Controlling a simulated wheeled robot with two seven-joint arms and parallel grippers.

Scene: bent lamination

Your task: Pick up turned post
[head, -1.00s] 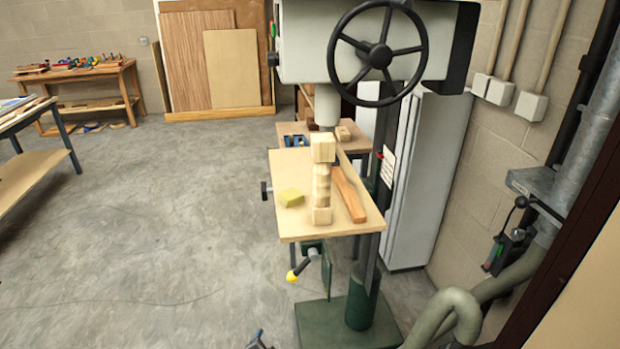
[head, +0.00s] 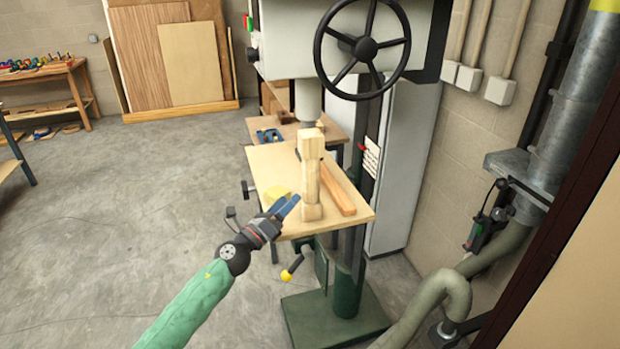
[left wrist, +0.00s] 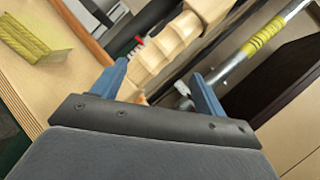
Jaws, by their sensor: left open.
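The turned post (head: 311,180) is a pale wooden piece with square ends and a narrower turned middle. It stands upright near the front edge of the drill press table (head: 350,222). My left gripper (head: 285,208) is at the table's front left edge, beside the post and apart from it. In the left wrist view the blue fingers (left wrist: 158,82) are spread and empty, with the post (left wrist: 165,55) beyond and between them. The post's base is partly hidden there. My right gripper is not in view.
A yellow block (head: 277,198) lies left of the post, partly behind my left gripper. A reddish-brown wooden strip (head: 338,190) lies to its right. The drill press head and handwheel (head: 364,47) stand above and behind. A yellow-knobbed lever (head: 287,276) sticks out below the table.

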